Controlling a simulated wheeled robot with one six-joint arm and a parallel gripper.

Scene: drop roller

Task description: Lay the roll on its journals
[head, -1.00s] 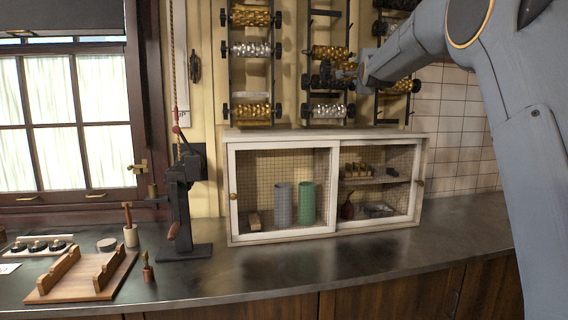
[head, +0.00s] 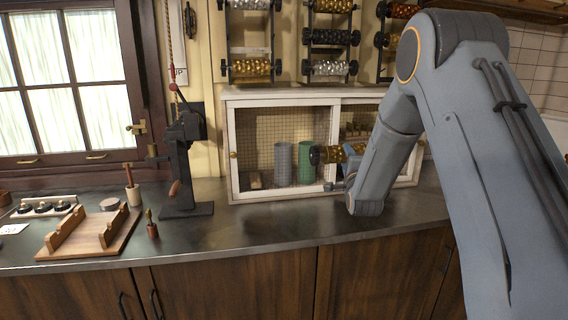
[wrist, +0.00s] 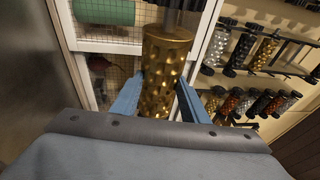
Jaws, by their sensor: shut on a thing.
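A black cast-iron press (head: 183,165) stands between the cradle and the cabinet (head: 232,150). Racks of rolls (head: 330,38) hang above. The counter (head: 260,228) before the cabinet is clear.

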